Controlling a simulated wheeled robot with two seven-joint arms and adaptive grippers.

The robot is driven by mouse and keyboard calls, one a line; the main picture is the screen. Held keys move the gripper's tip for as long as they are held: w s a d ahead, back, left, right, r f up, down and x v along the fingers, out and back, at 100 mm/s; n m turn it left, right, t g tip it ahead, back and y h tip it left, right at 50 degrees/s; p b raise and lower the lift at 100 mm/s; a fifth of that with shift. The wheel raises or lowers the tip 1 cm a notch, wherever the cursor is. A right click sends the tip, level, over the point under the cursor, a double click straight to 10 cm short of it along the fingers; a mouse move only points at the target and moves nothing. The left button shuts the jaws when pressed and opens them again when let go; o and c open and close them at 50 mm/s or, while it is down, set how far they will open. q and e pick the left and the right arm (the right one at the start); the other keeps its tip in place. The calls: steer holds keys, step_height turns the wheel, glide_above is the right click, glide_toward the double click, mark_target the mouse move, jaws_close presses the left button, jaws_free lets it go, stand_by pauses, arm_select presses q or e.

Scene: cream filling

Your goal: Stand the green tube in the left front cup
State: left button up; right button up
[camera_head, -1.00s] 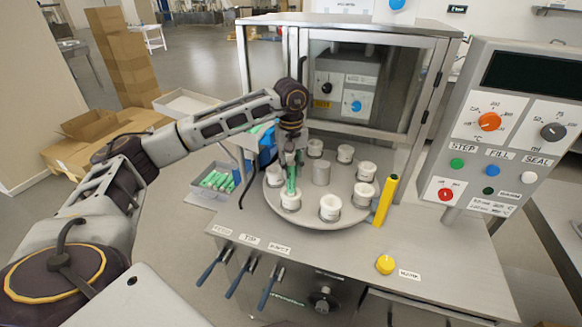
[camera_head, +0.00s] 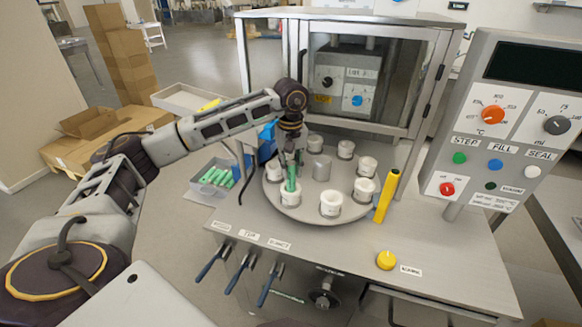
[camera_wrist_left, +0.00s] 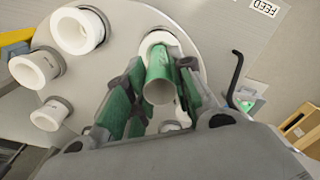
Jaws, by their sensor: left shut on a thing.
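The green tube (camera_head: 291,183) is upright at the left front cup (camera_head: 290,198), a white cup on the round turntable (camera_head: 312,213). My left gripper (camera_head: 291,160) is above this cup and shut on the tube. In the left wrist view the tube (camera_wrist_left: 160,78) is between the green-padded fingers of my left gripper (camera_wrist_left: 155,100), with its open end toward the camera. Its far end is at the white cup (camera_wrist_left: 158,41); how deep it sits inside is hidden. My right gripper is not in view.
Several other white cups, such as the front one (camera_head: 330,203), stand around the turntable. A bin of green tubes (camera_head: 211,192) is at the left. A yellow post (camera_head: 386,198) stands at the right edge. The control panel (camera_head: 520,125) is farther right.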

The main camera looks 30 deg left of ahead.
arm_select(q)
steer(key=o, duration=0.8)
steer(key=shift+r, duration=6)
steer(key=shift+f, duration=0.1)
